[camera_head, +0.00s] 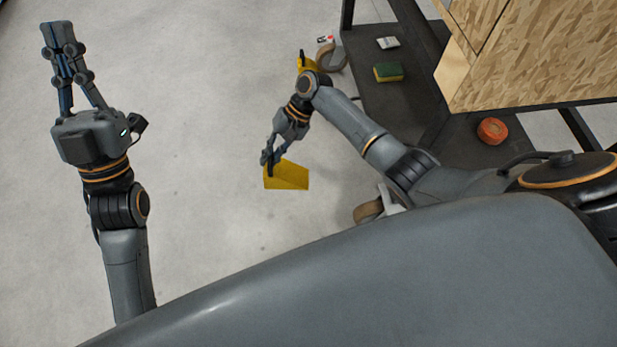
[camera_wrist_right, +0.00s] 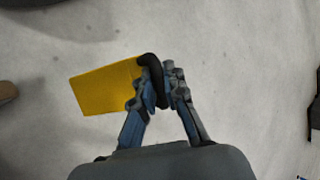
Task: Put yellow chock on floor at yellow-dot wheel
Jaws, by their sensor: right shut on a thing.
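The yellow chock (camera_head: 287,176) is a wedge with a black handle. My right gripper (camera_head: 270,158) is shut on it by the handle; the wrist view shows the yellow body (camera_wrist_right: 106,90) to the left of the fingers (camera_wrist_right: 164,88). The chock is over the floor; whether it touches cannot be told. A caster wheel (camera_head: 368,211) with a pale bracket is to its right, partly hidden by my body. Another caster wheel (camera_head: 331,58) is farther back, beside a second yellow piece (camera_head: 307,64). No yellow dot can be made out on either. My left gripper (camera_head: 62,36) is shut and empty, at the far left.
A dark cart shelf (camera_head: 365,75) on the right holds a yellow-green sponge (camera_head: 388,72), a small pale item (camera_head: 388,42) and an orange roll (camera_head: 492,130). A wooden box (camera_head: 540,55) stands above it. The grey floor (camera_head: 205,110) between my arms is clear.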

